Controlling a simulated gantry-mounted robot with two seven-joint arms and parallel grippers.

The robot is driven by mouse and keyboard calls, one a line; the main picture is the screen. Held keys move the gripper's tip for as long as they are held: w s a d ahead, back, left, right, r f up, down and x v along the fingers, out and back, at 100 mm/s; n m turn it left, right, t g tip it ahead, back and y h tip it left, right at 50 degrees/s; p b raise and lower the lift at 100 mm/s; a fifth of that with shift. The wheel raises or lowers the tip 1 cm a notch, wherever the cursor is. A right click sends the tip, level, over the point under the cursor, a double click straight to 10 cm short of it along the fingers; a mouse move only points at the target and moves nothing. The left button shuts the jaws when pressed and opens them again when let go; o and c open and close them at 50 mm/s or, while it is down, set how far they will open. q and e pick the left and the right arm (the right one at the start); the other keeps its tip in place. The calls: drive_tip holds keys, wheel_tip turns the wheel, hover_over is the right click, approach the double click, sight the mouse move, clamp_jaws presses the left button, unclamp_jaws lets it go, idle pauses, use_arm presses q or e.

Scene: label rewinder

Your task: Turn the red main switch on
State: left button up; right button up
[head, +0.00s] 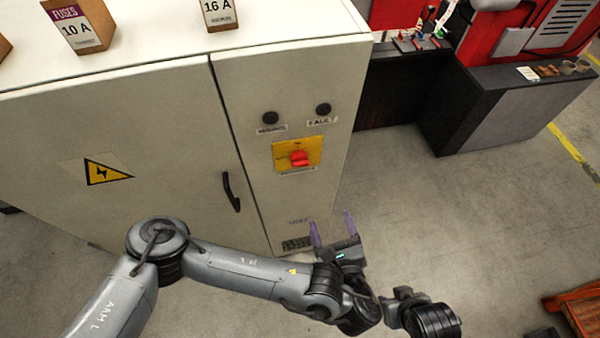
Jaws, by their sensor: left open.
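The red main switch (299,158) is a red handle on a yellow plate (283,150) on the right-hand panel of the pale cabinet (285,95). The lettering around it is too small to read. My left gripper (331,222) is in front of the cabinet, below and a little right of the switch. Its two purple fingers are apart, pointing up in the picture, with nothing between them. It looks clear of the switch.
Two dark round indicators (270,118) labelled MAINS and FAULT sit above the switch. A black door handle (231,191) is to its left. Fuse boxes (80,25) stand on the cabinet top. Red machinery (530,30) is behind at right. The floor right of the cabinet is mostly clear.

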sight(301, 165)
use_arm(q)
drive_tip(key=w+a+t+b, duration=0.1)
drive_tip(key=w+a, duration=0.1)
drive_tip(key=w, duration=0.3)
drive_tip(key=w+a+m+t+y+b, duration=0.1)
drive_tip(key=w+a, duration=0.1)
drive_tip(key=w, duration=0.4)
drive_tip(key=w+a+m+t+b, duration=0.1)
drive_tip(key=w+a, duration=0.2)
drive_tip(key=w, duration=0.2)
drive_tip(key=shift+w+a+r+y, duration=0.1)
drive_tip(key=shift+w+y, duration=0.15)
drive_tip(key=shift+y, duration=0.15)
drive_tip(key=c, duration=1)
drive_tip(key=shift+m, duration=0.3)
